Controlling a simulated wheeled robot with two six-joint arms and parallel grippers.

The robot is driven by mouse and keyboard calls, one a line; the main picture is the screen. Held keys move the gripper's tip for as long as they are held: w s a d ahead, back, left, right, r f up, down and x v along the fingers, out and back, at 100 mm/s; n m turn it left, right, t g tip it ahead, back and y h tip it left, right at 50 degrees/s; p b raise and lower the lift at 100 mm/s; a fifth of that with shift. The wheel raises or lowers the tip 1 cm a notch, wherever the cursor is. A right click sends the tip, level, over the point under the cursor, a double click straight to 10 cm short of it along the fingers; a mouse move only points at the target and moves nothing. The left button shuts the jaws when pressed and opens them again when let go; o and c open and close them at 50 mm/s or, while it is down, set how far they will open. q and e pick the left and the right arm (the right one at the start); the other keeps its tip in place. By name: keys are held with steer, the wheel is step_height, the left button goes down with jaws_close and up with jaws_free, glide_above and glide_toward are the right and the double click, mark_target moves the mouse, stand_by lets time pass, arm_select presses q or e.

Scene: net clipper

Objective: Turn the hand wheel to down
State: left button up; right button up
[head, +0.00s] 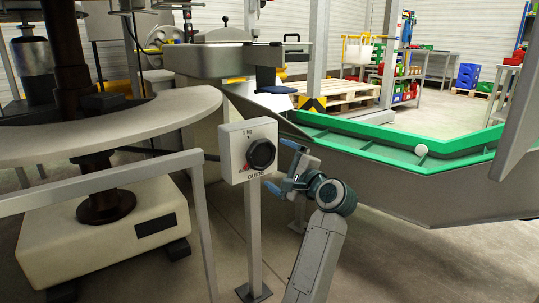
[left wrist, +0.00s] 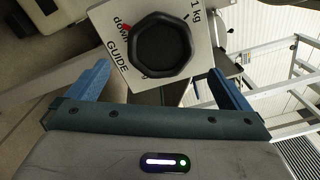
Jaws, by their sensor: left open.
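The black hand wheel (head: 262,154) is a faceted knob on the front of a white box (head: 233,150) marked GUIDE, on a thin grey post. The left wrist view shows the wheel (left wrist: 161,45) close up, with "down" and "1 kg" printed on the box (left wrist: 108,42). A red mark (left wrist: 125,29) lies beside the word "down". My left gripper (head: 280,167) faces the wheel from the right. Its blue fingers are open, and in the left wrist view the gripper (left wrist: 160,72) has one finger to each side below the wheel, holding nothing. My right gripper is not in view.
A grey rail (head: 100,182) and a round grey table (head: 120,128) stand left of the box. Bare floor lies around the post's foot.

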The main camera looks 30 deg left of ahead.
arm_select(q)
steer(key=shift+v, duration=1.5)
